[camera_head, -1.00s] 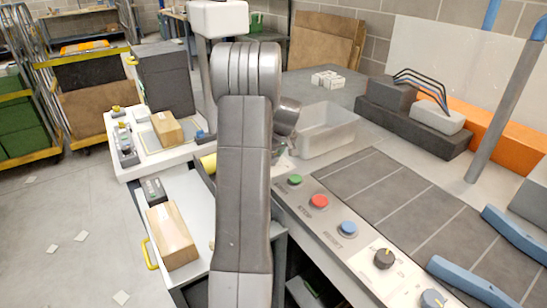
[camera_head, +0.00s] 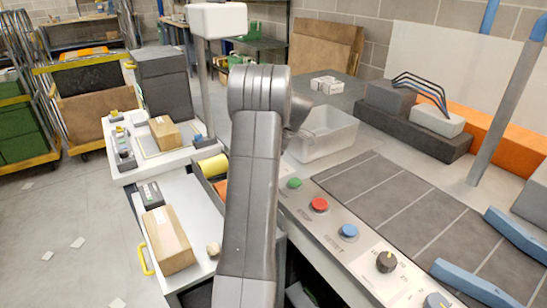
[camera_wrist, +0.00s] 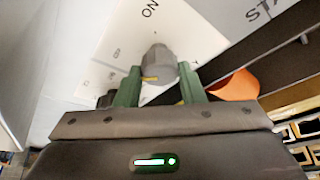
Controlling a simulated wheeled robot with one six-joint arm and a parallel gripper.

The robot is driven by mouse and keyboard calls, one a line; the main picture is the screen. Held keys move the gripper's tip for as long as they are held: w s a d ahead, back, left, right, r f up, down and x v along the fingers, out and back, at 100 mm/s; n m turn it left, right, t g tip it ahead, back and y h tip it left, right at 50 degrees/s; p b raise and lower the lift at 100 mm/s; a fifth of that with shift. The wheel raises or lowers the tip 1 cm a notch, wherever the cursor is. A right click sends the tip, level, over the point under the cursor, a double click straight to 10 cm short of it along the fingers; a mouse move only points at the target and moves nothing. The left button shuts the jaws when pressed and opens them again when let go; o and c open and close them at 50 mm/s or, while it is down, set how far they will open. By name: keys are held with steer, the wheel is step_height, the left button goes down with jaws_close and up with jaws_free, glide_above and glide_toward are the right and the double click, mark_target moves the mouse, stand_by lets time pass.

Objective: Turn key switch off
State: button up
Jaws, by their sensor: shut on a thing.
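In the wrist view a grey key switch (camera_wrist: 158,62) with a small yellow mark stands on a pale panel (camera_wrist: 120,42), just below the printed word ON. My gripper (camera_wrist: 160,77) has its two green fingers on either side of the switch, shut on it. An orange-red rounded thing lies right of the fingers, partly hidden. In the head view my arm covers the gripper and the key switch. The control panel there carries a green button (camera_head: 294,183), a red button (camera_head: 319,205), a blue button (camera_head: 348,231) and a dark dial (camera_head: 386,261).
A grey tray (camera_head: 325,140) stands behind the panel, and a dark conveyor bed (camera_head: 400,200) lies right of it. A cardboard box (camera_head: 168,240) sits on a white-topped cart to the left. Blue rails and a grey post stand at the right.

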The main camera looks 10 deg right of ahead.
steer(key=shift+n, duration=0.4)
steer(key=o, duration=1)
steer(key=shift+d, duration=0.1)
steer(key=v, duration=1.3)
steer(key=shift+d+r, duration=0.2)
steer(key=shift+r, duration=0.15)
steer(key=shift+w, duration=0.1)
steer(key=x, duration=1.4)
steer(key=shift+a, duration=0.1)
